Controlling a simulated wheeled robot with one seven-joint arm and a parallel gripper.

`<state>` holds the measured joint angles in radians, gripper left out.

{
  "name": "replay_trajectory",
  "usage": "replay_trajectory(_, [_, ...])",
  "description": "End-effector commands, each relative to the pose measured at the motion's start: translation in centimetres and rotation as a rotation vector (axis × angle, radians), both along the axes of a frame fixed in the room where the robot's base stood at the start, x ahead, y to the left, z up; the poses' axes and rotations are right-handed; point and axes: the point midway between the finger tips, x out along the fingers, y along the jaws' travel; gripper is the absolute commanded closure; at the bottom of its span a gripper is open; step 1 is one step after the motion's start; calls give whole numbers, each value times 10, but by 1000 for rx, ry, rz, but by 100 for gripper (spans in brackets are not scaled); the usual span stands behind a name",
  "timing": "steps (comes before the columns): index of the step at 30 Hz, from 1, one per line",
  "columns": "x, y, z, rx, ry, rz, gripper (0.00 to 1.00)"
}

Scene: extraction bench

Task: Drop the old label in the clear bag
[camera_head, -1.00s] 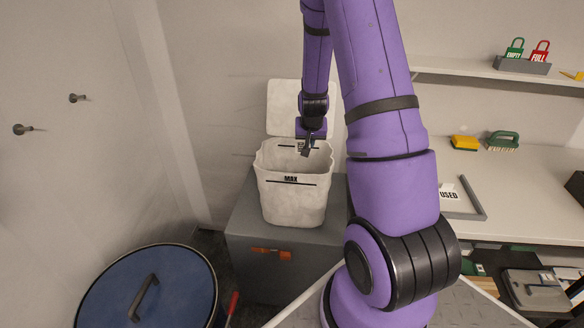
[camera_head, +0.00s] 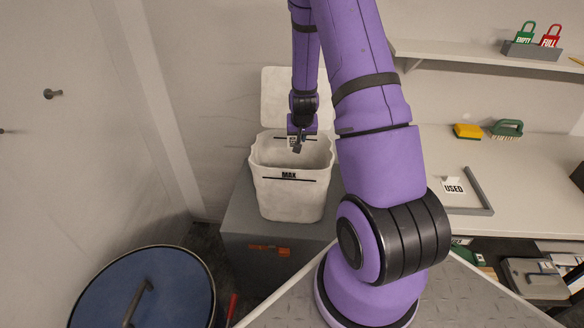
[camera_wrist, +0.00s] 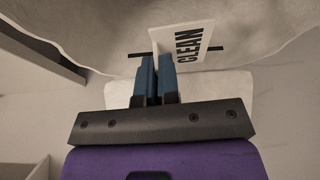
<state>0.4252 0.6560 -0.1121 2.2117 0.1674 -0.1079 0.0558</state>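A white label (camera_wrist: 190,45) with the word CLEAN is between the blue fingertips of my gripper (camera_wrist: 157,65) in the wrist view. The fingers are closed together on its near edge. In the head view my gripper (camera_head: 297,146) is small and dark, over the open mouth of a pale, whitish bag-like container (camera_head: 290,200) marked MAX. The container stands upright on a grey box, with a pale flap or lid raised behind it. The label is hard to make out in the head view. The inside bottom of the container is hidden.
The grey box (camera_head: 236,225) carries the container. A blue-lidded drum (camera_head: 110,290) stands at lower left. On the right bench lie a tray (camera_head: 485,195) with a USED card (camera_head: 454,187), a yellow sponge (camera_head: 467,131) and a green brush (camera_head: 506,129). The wall is close behind.

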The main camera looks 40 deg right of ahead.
Motion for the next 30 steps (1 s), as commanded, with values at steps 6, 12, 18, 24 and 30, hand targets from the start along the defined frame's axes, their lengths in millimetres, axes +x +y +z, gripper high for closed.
replay_trajectory(6, [0,0,-7,1,-1,0,100])
replay_trajectory(12, [0,0,-8,1,-1,0,100])
replay_trajectory(18, [0,0,-8,1,-1,0,67])
replay_trajectory(24, [0,0,-8,0,0,0,67])
replay_trajectory(30, [-3,2,1,0,0,0,67])
